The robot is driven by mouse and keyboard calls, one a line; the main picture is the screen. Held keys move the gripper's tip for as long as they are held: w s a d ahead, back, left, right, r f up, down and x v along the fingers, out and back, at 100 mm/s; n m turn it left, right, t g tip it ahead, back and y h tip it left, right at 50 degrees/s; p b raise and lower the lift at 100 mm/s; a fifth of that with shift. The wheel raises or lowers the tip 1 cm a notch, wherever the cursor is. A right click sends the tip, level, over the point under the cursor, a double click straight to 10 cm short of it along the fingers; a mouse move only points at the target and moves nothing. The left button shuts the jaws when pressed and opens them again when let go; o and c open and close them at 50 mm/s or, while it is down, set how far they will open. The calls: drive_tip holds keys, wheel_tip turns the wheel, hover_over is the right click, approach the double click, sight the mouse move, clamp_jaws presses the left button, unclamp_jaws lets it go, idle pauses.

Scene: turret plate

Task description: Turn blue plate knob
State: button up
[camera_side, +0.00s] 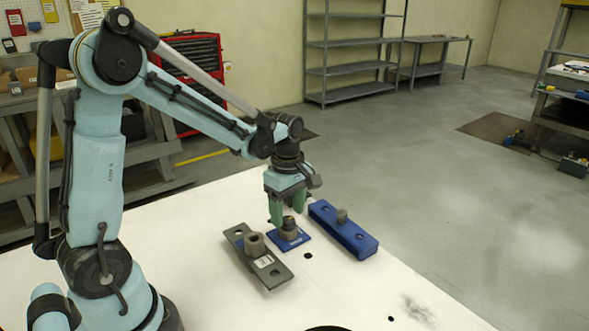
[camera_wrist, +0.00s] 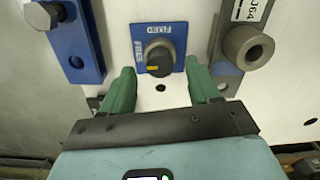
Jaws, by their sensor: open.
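A small square blue plate (camera_side: 290,243) lies on the white table and carries an upright round knob (camera_side: 289,231). In the wrist view the blue plate (camera_wrist: 180,31) has white lettering, and the knob (camera_wrist: 160,60) has a dark top with a yellow mark pointing left. My gripper (camera_side: 287,215) points down above the plate. In the wrist view its green fingers (camera_wrist: 158,67) are apart, one on each side of the knob, with a visible gap to it. The fingers partly hide the knob in the side view.
A long grey plate (camera_side: 270,270) with a hollow cylinder (camera_side: 254,243) lies left of the blue plate. A thick blue bar (camera_side: 352,238) with a grey bolt (camera_side: 341,215) lies to its right. Both are close. The front right of the table is clear apart from small holes and a smudge.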

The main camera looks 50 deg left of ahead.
drive_tip(key=shift+f, duration=0.85)
drive_tip(key=c, duration=1.1)
drive_tip(key=shift+o, duration=0.2)
